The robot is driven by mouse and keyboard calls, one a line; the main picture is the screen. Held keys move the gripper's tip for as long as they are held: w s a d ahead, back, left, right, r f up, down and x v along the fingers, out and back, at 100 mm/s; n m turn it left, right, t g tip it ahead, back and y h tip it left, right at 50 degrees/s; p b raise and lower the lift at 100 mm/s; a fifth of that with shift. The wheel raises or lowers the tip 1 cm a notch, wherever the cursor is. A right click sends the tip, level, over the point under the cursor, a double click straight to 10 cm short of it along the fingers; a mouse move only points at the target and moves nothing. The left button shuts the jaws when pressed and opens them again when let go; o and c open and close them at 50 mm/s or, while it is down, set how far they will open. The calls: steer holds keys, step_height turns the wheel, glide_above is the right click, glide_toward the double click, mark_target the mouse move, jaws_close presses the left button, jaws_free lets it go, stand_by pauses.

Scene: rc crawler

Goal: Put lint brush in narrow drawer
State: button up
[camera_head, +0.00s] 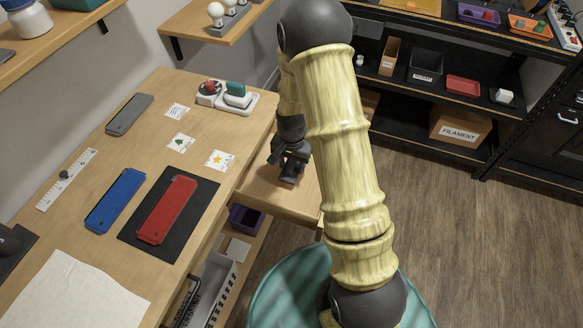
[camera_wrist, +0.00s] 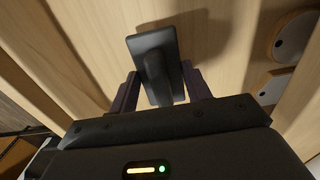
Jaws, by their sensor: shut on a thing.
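The lint brush (camera_wrist: 150,45) is dark grey with a flat rectangular head, and shows in the wrist view between my two fingers. My gripper (camera_wrist: 160,90) is shut on it. In the head view my gripper (camera_head: 290,160) points down over an open wooden drawer (camera_head: 302,203) that sticks out from the table's right side. The brush cannot be told clearly from the dark gripper there. In the wrist view pale wood lies beneath the brush, with a shadow beside it. Whether the brush touches the wood I cannot tell.
The wooden table (camera_head: 60,215) carries a blue case (camera_head: 115,200), a red case (camera_head: 166,209) on a black mat, a grey case (camera_head: 129,114) and several cards. A purple bin (camera_head: 245,219) sits below the drawer. Open floor (camera_head: 480,250) lies to the right.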

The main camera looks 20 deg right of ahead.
mark_target(292, 163)
steer(key=shift+f, duration=1.1)
steer(key=shift+f, duration=0.15)
steer(key=o, duration=1)
steer(key=shift+w, duration=0.1)
step_height(292, 163, up, 12)
steer(key=shift+r, duration=0.15)
